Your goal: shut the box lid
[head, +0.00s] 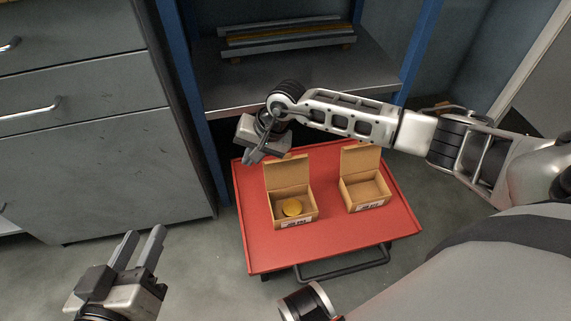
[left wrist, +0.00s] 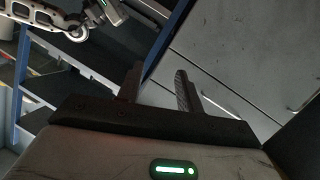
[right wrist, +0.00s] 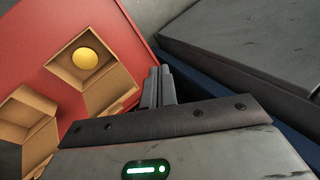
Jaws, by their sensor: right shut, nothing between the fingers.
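Two small cardboard boxes stand on a red cart top (head: 340,235), both with lids up. The left box (head: 297,223) holds a round yellow object (head: 292,207); its raised lid (head: 287,173) is at the back. The right box (head: 368,204) looks empty, its lid (head: 361,159) also raised. My right gripper (head: 253,158) is shut and empty, just behind and left of the left box's lid, apart from it. In the right wrist view the shut fingers (right wrist: 158,82) are beside that lid (right wrist: 113,92). My left gripper (head: 143,242) is open and empty, left of the cart; its spread fingers show in the left wrist view (left wrist: 156,85).
A grey shelf (head: 310,80) with blue posts stands behind the cart and carries long bars (head: 285,38). A grey drawer cabinet (head: 90,150) stands at the left. My right arm reaches across above the cart's back. The cart's front area is clear.

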